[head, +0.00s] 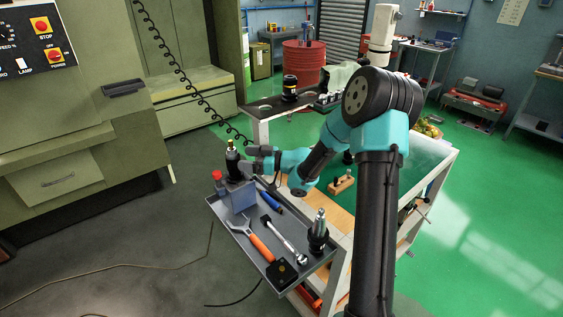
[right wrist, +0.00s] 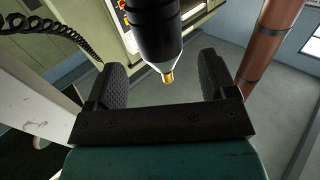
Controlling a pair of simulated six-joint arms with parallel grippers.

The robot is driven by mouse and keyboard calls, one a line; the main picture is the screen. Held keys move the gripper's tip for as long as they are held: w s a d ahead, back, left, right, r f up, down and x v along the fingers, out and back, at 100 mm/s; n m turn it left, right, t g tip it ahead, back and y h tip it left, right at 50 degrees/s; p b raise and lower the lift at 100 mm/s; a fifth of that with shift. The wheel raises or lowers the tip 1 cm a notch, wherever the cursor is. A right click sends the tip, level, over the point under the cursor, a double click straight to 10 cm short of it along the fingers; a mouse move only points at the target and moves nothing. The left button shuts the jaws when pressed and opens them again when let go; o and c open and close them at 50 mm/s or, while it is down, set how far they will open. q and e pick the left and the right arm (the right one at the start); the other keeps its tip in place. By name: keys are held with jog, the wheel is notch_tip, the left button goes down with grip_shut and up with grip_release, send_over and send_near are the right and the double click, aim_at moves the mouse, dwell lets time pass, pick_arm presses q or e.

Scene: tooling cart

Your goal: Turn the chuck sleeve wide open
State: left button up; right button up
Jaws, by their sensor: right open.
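The chuck (head: 232,160) is a dark upright cylinder with a brass tip on top, standing on a blue-grey block (head: 238,194) at the tray's back left corner. In the right wrist view the chuck's black sleeve (right wrist: 158,30) tapers through a silver cone to the brass tip. My right gripper (head: 248,160) is beside the chuck, coming from the right. In the right wrist view its two dark ridged fingers are open, one on each side of the chuck, with gaps visible. My left gripper is not in view.
The grey tray (head: 248,248) holds an orange-handled tool (head: 264,249), a ratchet (head: 284,240), a blue marker (head: 272,203) and an upright tool holder (head: 318,236). A red-topped item (head: 217,178) stands left of the block. A green machine (head: 70,185) stands at the left.

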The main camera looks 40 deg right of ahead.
aim_at(239, 155)
jog(key=v, duration=1.2)
jog(key=shift+s+r, duration=0.1)
jog(key=shift+s, duration=0.05)
notch_tip(239, 155, up, 6)
jog(key=w+g+h, duration=0.1)
jog(key=g+h, duration=0.2)
jog(key=shift+a+r, duration=0.2)
jog(key=shift+a, duration=0.25)
jog(key=shift+w+a+g, duration=0.1)
jog(key=shift+w+g, duration=0.05)
jog(key=shift+g, duration=0.15)
jog(key=x, duration=1.7)
jog(key=shift+w, duration=0.15)
jog(key=shift+c, duration=0.2)
jog(key=c, duration=0.9)
